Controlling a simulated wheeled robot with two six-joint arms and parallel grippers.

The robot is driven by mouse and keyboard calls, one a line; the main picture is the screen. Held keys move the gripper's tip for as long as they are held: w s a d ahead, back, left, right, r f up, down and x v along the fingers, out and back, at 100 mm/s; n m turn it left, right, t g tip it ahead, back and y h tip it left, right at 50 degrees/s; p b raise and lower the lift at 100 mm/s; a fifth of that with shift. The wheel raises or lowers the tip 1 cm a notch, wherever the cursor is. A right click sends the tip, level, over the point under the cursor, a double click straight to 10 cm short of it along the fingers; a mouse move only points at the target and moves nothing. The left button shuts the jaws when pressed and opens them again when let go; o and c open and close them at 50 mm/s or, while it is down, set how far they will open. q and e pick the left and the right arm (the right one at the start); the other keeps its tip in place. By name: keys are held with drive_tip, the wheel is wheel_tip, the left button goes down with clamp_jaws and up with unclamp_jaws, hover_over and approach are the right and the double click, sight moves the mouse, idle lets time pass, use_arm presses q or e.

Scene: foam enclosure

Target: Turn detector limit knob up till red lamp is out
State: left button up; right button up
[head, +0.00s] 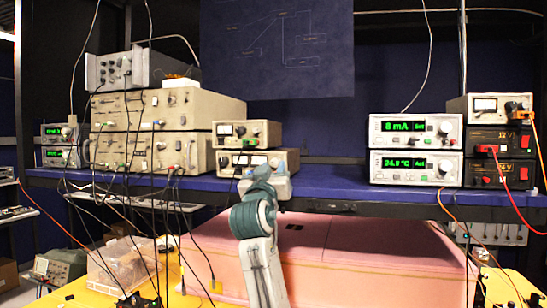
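My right arm rises from the bottom centre, and its gripper end (264,178) is in front of the lower of two small beige meter units (226,161). The arm covers part of that unit's front. The fingers are too small and overlapped to show whether they are open or shut, or touching anything. The upper beige unit (249,133) has a meter at left and small knobs at right. No knob label can be read, so I cannot tell which is the detector limit knob. No lit red lamp can be made out on these units. My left gripper is out of view.
A blue shelf (330,192) carries large beige instruments (200,107) at left, green-display units (417,129) and black supplies with red parts (499,139) at right. Cables hang at both sides. A pink foam block (345,245) and clear bin (118,265) are below.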

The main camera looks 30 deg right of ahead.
drive_tip(key=shift+w+d+r, duration=0.25)
drive_tip(key=shift+w+d, duration=0.15)
drive_tip(key=shift+w, duration=0.1)
clamp_jaws()
drive_tip(key=shift+f, duration=0.15)
drive_tip(key=m+h+b, duration=0.1)
drive_tip(key=m+b, duration=0.1)
drive_tip(key=b, duration=0.1)
drive_tip(key=m+g+b, duration=0.1)
drive_tip(key=m+b, duration=0.1)
drive_tip(key=b, duration=0.2)
drive_tip(key=shift+w+f+g+h+b, duration=0.1)
drive_tip(key=shift+f+g+h+b, duration=0.1)
drive_tip(key=shift+g+h+b, duration=0.15)
drive_tip(key=shift+r+m+g+b, duration=0.2)
drive_tip(key=shift+m+g+b, duration=0.2)
drive_tip(key=shift+m, duration=0.2)
drive_tip(key=shift+r, duration=0.1)
